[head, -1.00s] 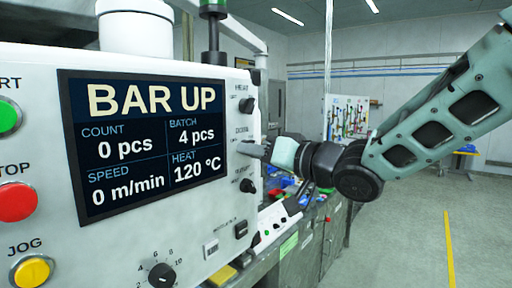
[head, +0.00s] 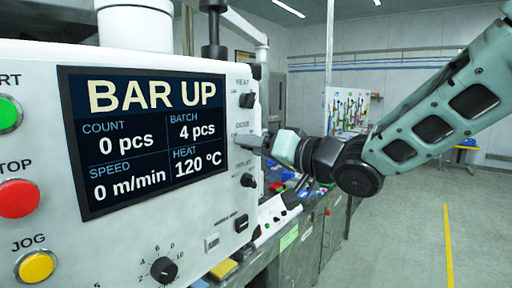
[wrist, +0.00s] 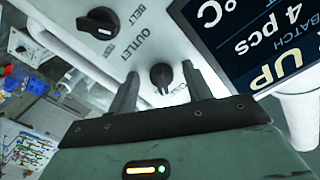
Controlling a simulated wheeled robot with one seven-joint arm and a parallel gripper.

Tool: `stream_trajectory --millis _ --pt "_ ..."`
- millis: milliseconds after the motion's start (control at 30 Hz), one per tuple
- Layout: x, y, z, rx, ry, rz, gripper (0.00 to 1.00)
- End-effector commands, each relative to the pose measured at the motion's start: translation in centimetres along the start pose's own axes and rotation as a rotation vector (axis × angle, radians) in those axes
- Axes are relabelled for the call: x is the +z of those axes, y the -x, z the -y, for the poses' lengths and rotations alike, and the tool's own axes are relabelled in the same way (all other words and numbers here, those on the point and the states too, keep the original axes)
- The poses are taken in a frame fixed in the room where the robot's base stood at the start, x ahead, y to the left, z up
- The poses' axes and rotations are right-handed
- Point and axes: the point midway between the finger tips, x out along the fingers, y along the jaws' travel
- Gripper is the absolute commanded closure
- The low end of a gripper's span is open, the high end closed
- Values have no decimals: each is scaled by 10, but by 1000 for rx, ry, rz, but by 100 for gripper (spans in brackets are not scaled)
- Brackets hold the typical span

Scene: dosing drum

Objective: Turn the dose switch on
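The dose switch is a dark rotary knob (wrist: 161,75) on the white panel, seen in the wrist view between my two fingers. My gripper (wrist: 163,88) is open, with one finger on each side of the knob and visible gaps to it. In the head view my gripper (head: 243,141) is at the panel's right part, just below the DOSE label, and its fingers hide the switch. The fingertips' exact depth at the panel cannot be told.
The heat knob (head: 246,100) is above and the outlet knob (head: 248,180) below; the outlet knob also shows in the wrist view (wrist: 100,20). The display (head: 150,140) lies left of my gripper.

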Motion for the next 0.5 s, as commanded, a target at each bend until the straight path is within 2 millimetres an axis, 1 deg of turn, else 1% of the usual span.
stream_trajectory --millis 167,267,367,500 --pt "0 2 0 0 1 -1 50" --pt "0 9 -1 0 4 -3 50" --pt "1 24 -1 0 3 -4 50" --pt "2 56 -2 2 5 -5 50"
